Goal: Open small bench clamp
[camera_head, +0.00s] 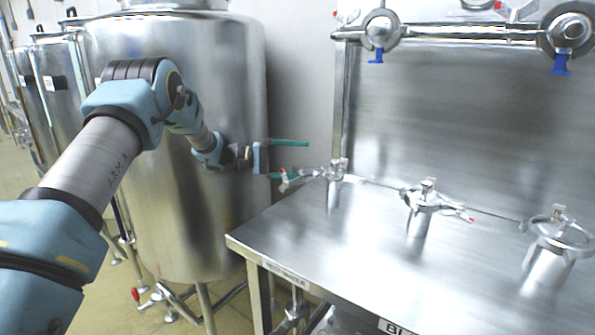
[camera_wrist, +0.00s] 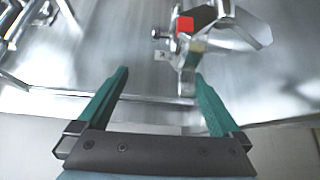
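The small bench clamp (camera_head: 334,172) is a shiny metal clamp on a short post, at the left end of the steel bench. Its handle reaches left and has a red tip. My gripper (camera_head: 307,157) is open and empty, with its two green fingers just left of the clamp, near the handle. In the wrist view, the clamp (camera_wrist: 190,50) is at upper centre right, beyond my gripper (camera_wrist: 160,73), with its red tip facing the camera. I see no finger contact for certain.
The steel bench (camera_head: 320,250) also bears a middle clamp (camera_head: 425,197) with a red-tipped handle and a larger clamp (camera_head: 555,238) at right. A large steel tank (camera_head: 235,80) stands left, behind my arm. A pipe with blue-handled valves (camera_head: 376,55) runs above the bench. The bench front is clear.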

